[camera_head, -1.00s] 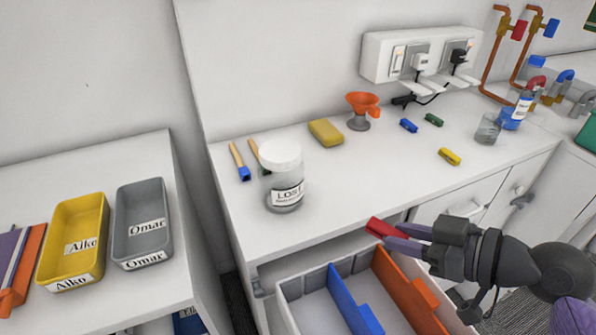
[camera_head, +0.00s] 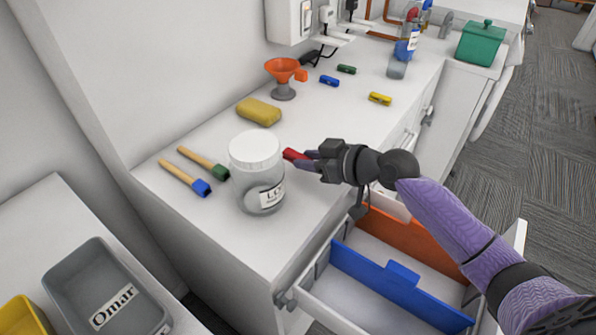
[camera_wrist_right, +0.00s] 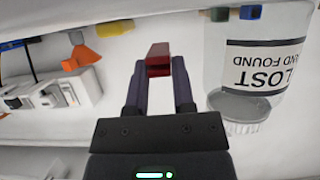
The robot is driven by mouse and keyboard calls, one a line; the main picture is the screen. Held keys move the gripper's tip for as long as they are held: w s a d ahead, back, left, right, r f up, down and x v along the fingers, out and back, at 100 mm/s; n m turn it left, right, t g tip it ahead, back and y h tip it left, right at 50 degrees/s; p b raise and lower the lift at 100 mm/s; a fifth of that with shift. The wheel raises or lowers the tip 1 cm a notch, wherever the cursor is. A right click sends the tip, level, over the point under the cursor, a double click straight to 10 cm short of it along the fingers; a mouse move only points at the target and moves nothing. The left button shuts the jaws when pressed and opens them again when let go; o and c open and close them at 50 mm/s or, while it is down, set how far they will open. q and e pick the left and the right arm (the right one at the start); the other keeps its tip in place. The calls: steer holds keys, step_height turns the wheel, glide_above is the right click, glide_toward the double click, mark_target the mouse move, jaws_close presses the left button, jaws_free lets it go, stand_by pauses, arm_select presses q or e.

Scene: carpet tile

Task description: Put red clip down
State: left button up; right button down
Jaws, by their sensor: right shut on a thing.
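The red clip (camera_head: 294,154) is held between the fingertips of my right gripper (camera_head: 308,160), just right of the clear jar over the white counter. In the right wrist view the red clip (camera_wrist_right: 158,60) sticks out beyond the two fingers of the gripper (camera_wrist_right: 160,82). I cannot tell whether the clip touches the counter. The jar (camera_head: 257,180) has a white lid and a label; in the right wrist view its label (camera_wrist_right: 265,65) reads "LOST AND FOUND". Blue (camera_head: 329,81), green (camera_head: 346,69) and yellow (camera_head: 380,98) clips lie farther back on the counter. My left gripper is out of view.
A yellow sponge (camera_head: 259,111), an orange funnel (camera_head: 285,75) and two brushes (camera_head: 187,178) are on the counter. An open drawer with a blue divider (camera_head: 385,285) is below my right arm. A grey tray (camera_head: 105,300) stands at lower left. Counter right of the sponge is clear.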

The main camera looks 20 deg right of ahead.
steer(key=shift+f+b, duration=0.45)
steer(key=shift+f, duration=1.2)
steer(key=shift+c, duration=2.3)
jaws_free()
steer(key=shift+r, duration=0.1)
